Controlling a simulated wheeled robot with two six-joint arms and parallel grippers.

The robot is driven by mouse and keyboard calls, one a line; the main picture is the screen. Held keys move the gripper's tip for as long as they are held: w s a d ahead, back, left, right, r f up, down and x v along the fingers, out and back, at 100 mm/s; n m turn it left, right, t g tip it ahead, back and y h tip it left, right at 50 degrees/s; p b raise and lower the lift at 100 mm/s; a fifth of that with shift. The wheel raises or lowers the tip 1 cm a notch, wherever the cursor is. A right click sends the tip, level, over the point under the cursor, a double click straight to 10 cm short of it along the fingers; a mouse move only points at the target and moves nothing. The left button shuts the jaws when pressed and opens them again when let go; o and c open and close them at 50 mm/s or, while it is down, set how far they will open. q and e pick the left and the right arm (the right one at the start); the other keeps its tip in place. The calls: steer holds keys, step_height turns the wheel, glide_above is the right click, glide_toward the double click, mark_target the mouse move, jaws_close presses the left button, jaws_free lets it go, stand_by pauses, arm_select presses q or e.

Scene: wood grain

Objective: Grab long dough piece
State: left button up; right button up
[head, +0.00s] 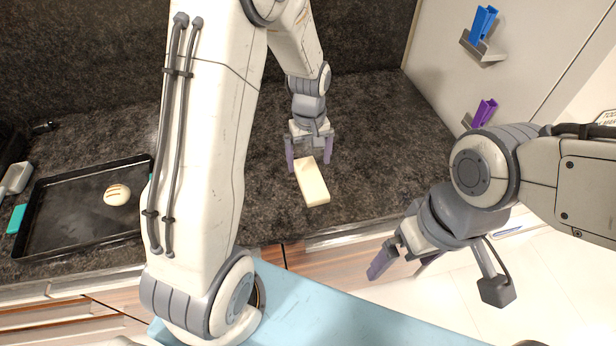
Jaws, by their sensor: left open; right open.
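The long dough piece (312,184) is a pale cream block lying on the dark stone counter, its near end close to the counter's front edge. My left gripper (309,163) is open at its far end. One purple finger shows on each side of the dough; I cannot tell whether they touch it. My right gripper (401,264) is open and empty, at the right beyond the counter's front edge, apart from the dough.
A black baking tray (62,233) with a round scored bun (117,194) sits on the counter at the left. A blue clip (483,22) and a purple clip (484,112) are on the right wall panel. The counter right of the dough is clear.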

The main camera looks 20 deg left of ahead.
mark_target(311, 177)
arm_select(q)
steer(key=shift+f, duration=0.45)
steer(key=shift+d+f+p, duration=0.1)
steer(key=shift+f+p, duration=0.25)
steer(key=shift+f, duration=0.2)
step_height(311, 177, down, 3)
steer(key=shift+w+f+p, duration=0.1)
steer(key=shift+f+p, duration=0.1)
steer(key=shift+p, duration=0.3)
steer(key=shift+f, duration=0.45)
steer(key=c, duration=1.5)
steer(key=shift+w, duration=0.1)
steer(key=shift+c, duration=0.3)
steer(key=shift+r, duration=0.15)
